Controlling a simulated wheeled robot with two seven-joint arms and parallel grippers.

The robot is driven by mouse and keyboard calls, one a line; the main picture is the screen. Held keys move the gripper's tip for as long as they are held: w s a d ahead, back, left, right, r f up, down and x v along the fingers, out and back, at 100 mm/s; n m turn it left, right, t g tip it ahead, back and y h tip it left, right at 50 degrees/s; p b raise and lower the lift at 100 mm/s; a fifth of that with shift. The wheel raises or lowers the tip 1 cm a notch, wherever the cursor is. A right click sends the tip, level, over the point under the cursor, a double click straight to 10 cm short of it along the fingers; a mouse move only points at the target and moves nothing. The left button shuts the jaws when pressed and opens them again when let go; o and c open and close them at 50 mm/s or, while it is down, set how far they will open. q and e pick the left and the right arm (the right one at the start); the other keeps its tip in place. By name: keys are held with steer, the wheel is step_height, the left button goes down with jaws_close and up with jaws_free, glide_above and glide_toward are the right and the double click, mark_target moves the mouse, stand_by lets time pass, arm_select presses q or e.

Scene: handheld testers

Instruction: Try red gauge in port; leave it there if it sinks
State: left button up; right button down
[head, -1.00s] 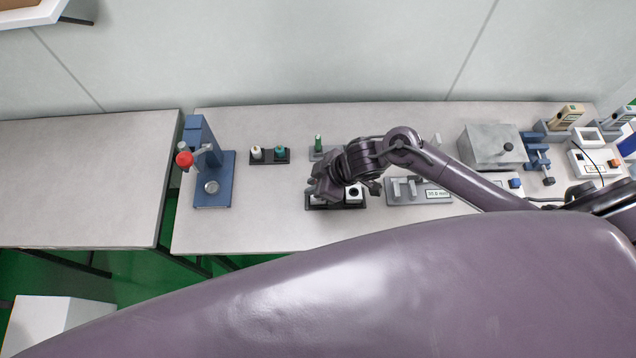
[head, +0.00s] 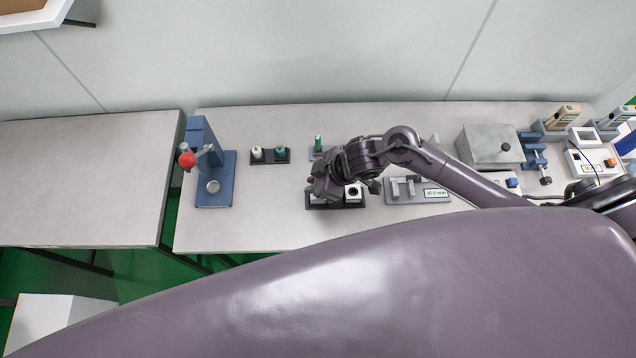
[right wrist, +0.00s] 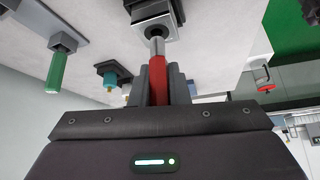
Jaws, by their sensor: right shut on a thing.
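My right gripper (head: 322,190) is over the black base with port blocks on the table in the head view. In the right wrist view its two fingers (right wrist: 158,88) are shut on the red gauge (right wrist: 157,75). The gauge's bare steel end (right wrist: 156,46) points at the pale port block (right wrist: 150,28) and meets its face at the opening. How deep the steel end sits in it I cannot tell. In the head view my gripper hides the gauge and part of the base; the other port block (head: 353,193) shows a dark hole. My left gripper is not in view.
A blue press with a red knob (head: 187,160) stands at the left. A black holder (head: 270,157) has white and teal gauges, and a green gauge (head: 318,143) stands behind my gripper. A grey fixture with a display (head: 436,194) and a grey box (head: 490,147) are to the right.

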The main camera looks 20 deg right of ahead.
steer(key=shift+p, duration=0.35)
stand_by(0.5)
steer(key=shift+f+b, duration=0.4)
steer(key=shift+f, duration=0.1)
stand_by(0.6)
steer(key=shift+r, duration=0.15)
stand_by(0.4)
steer(key=shift+r+p, duration=0.4)
steer(key=shift+p, duration=0.35)
steer(key=shift+p, duration=0.5)
stand_by(0.6)
steer(key=shift+f+b, duration=0.45)
steer(key=shift+f, duration=0.15)
stand_by(0.5)
steer(key=shift+r, duration=0.15)
stand_by(0.4)
steer(key=shift+r+p, duration=0.45)
steer(key=shift+p, duration=0.3)
steer(key=shift+r, duration=0.1)
